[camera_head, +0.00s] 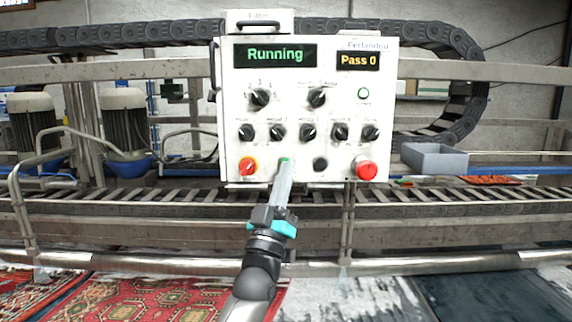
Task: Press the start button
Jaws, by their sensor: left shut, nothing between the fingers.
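A white control panel (308,110) faces me in the head view. Its left display (276,54) reads "Running" and its right display (358,60) reads "Pass 0". A green button (285,160) shows just past the tip of my left gripper (285,168); the fingers cover most of it. The gripper is shut and empty, pointing up at the panel's lower row. I cannot tell whether the tip touches the button. My right gripper is not in view.
Several black dials sit above. A grey bin (434,158) stands to the right. Metal rails (120,265) cross in front, with rugs (140,295) below.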

